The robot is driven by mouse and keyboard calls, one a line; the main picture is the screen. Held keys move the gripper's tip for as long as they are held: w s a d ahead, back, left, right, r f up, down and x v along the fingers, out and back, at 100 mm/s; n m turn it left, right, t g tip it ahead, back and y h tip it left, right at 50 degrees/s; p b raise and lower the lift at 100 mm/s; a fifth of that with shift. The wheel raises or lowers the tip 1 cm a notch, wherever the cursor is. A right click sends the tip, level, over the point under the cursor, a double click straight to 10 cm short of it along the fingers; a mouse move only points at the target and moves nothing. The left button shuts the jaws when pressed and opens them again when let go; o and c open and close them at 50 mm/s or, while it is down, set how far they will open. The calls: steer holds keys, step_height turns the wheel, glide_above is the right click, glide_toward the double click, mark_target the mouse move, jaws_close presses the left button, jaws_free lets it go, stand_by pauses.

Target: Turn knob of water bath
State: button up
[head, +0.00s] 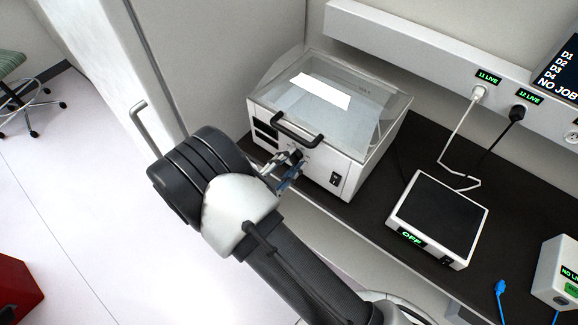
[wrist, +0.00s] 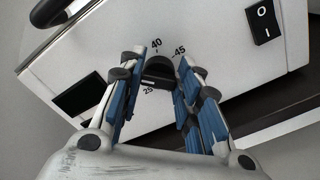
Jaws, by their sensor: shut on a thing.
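The water bath (head: 318,172) is a white box with a clear lid and a black handle (head: 297,133) at its front top edge, standing on the dark bench. Its black knob (wrist: 158,72) is on the front panel, with printed marks 25, 40 and 45 around it. My gripper (head: 293,160) is at the front panel. In the wrist view my gripper (wrist: 157,85) has its blue-padded fingers on both sides of the knob, shut on it. The fingers hide parts of the dial marks. A black rocker switch (wrist: 263,21) is to the right of the knob.
A white plate device (head: 438,218) showing OFF stands to the right on the bench (head: 375,215). Plugs and cables run from the wall rail (head: 440,65). A red box (head: 15,283) and a stool (head: 15,85) are at the left.

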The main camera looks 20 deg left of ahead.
steer(key=m+b, duration=0.4)
steer(key=shift+f+m+b, duration=0.3)
steer(key=shift+m, duration=0.1)
steer(key=m+b, duration=0.3)
steer(key=b, duration=0.1)
steer(key=shift+f+m+b, duration=0.15)
steer(key=shift+m+b, duration=0.15)
steer(key=shift+b, duration=0.05)
steer(key=m+b, duration=0.3)
steer(key=b, duration=0.1)
steer(key=shift+m+b, duration=0.8)
steer(key=shift+m, duration=0.5)
steer(key=o, duration=1.1)
